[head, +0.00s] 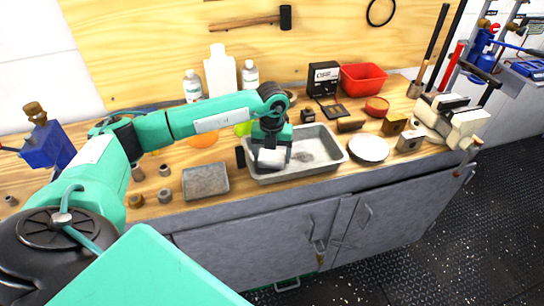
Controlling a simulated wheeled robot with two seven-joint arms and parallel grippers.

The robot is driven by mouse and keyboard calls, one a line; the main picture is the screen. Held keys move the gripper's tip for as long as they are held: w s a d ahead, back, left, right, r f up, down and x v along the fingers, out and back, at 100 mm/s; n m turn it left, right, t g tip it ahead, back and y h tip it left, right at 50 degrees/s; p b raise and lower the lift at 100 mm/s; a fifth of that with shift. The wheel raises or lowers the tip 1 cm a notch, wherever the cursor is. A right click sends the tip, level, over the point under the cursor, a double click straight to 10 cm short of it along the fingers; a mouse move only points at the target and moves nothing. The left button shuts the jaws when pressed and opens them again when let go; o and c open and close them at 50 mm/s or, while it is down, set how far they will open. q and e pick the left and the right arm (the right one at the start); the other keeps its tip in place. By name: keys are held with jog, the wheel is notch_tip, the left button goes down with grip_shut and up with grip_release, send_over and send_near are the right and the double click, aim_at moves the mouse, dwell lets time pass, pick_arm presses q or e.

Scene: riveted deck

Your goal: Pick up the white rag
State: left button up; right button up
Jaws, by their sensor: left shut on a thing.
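The white rag (271,158) is a small pale bundle at the left end of a grey metal tray (336,160) on the wooden workbench. My left gripper (265,152) reaches in from the left, points down over the tray and is shut on the rag. The gripper hides part of the rag, and I cannot tell whether the rag touches the tray floor. My right gripper is out of view.
A grey block (205,181) and several small metal parts lie left of the tray. A white plate (368,148) is to its right. Behind stand white bottles (220,72), a black box (323,78) and a red bin (363,77). A vise (455,120) is at the right end.

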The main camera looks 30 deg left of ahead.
aim_at(272, 155)
pick_arm(q)
notch_tip(272, 155, up, 20)
jog(key=b, duration=0.2)
jog(key=shift+f, duration=0.25)
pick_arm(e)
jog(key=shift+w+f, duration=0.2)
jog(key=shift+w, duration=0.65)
